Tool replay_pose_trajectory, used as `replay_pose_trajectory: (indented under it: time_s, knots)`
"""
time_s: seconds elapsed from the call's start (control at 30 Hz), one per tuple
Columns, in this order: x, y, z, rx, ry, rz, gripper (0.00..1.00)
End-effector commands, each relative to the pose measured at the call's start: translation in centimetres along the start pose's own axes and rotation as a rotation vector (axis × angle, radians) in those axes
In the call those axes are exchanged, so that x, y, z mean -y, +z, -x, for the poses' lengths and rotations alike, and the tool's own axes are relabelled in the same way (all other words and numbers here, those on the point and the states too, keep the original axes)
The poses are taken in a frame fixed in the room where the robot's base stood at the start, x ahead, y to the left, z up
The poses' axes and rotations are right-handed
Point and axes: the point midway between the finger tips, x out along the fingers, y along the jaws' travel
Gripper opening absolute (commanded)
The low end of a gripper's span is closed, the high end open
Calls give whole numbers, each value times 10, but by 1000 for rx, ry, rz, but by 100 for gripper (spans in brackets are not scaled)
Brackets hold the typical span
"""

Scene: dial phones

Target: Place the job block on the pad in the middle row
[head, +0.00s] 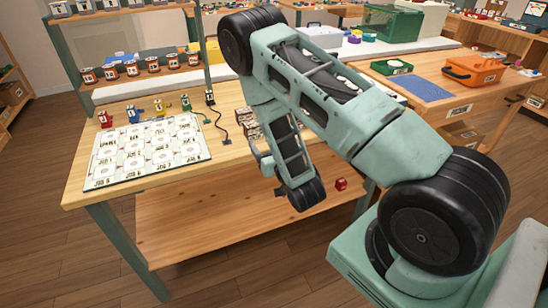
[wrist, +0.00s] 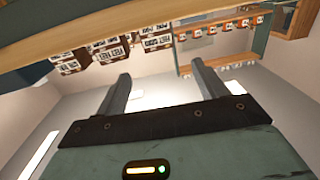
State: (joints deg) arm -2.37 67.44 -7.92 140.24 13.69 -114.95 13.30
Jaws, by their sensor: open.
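My gripper (wrist: 161,70) is open, with nothing between its two fingers in the wrist view. In the head view it is at the front edge of the workbench, right of the white mat, and its fingers are hard to make out. The white mat (head: 150,152) lies on the bench's left part and carries several printed pads in rows. A small red block (head: 341,184) shows low to the right of my wrist. Several labelled blocks (head: 246,122) sit behind my arm, partly hidden; they also show in the wrist view (wrist: 108,52). I cannot tell which is the job block.
Red (head: 104,119), blue (head: 131,115), yellow (head: 158,106) and green (head: 185,103) items stand behind the mat. The workbench (head: 75,190) has a lower shelf (head: 200,235). An orange case (head: 474,70) and blue mat (head: 419,88) lie on the right bench.

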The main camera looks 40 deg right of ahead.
Motion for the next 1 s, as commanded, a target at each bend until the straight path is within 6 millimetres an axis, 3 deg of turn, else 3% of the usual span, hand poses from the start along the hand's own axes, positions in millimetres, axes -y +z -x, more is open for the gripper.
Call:
replay_pose_trajectory:
  time_s: [0.07, 0.53, 0.83, 1.0]
  knots:
    - [3, 9, 7, 1, -9, 4, 71]
    - [2, 2, 37, 11, 2, 1, 71]
    - [3, 1, 39, 21, 20, -21, 71]
    - [22, 16, 33, 202, 106, -122, 71]
